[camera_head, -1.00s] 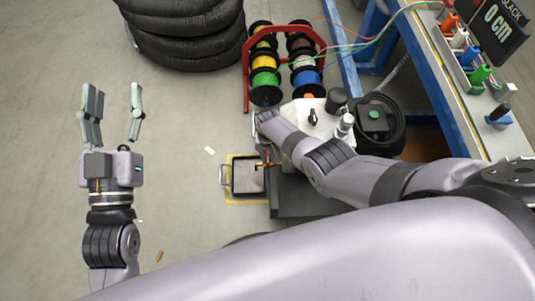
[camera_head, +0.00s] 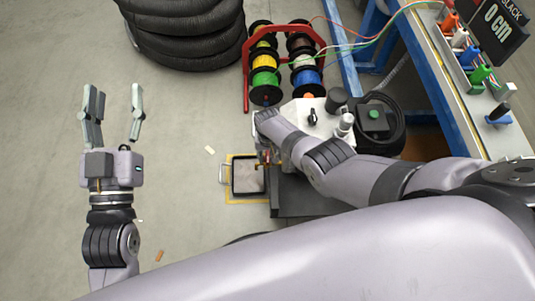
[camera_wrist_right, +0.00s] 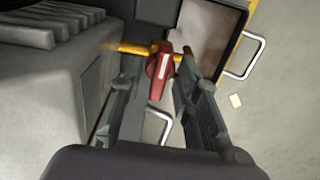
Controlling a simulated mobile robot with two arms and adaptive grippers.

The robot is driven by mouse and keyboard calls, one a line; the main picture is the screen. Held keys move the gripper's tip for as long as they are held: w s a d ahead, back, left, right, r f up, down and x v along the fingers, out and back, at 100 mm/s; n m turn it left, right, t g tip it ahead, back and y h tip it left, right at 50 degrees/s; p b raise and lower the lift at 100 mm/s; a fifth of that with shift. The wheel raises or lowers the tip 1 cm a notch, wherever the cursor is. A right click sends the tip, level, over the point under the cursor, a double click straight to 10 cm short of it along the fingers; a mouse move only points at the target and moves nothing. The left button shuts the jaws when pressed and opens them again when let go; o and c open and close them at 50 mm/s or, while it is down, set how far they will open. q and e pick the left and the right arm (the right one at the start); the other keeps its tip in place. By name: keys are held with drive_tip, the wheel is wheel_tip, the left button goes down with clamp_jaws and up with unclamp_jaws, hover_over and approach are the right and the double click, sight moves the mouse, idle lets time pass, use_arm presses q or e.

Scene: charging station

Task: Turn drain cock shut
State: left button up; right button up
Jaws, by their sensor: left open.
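The drain cock has a red handle (camera_wrist_right: 160,72) on a brass pipe (camera_wrist_right: 133,48), seen in the right wrist view. My right gripper (camera_wrist_right: 150,82) has one finger on each side of the red handle. The right finger is close beside it; a gap shows on the left. Whether either finger touches it is unclear. In the head view the cock is small and mostly hidden beside my right forearm. My left gripper (camera_head: 115,112) is open and empty over bare floor at the left.
A black drain tray (camera_head: 234,178) with a metal handle sits on a yellow-marked floor patch below the cock. The grey machine (camera_head: 300,110) is beside it.

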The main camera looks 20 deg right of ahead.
sight(268, 156)
drive_tip(key=shift+r, duration=0.15)
drive_tip(key=shift+w+r, duration=0.1)
drive_tip(key=shift+r, duration=0.45)
wheel_tip(268, 156, up, 10)
drive_tip(key=shift+r, duration=0.25)
idle(0.7)
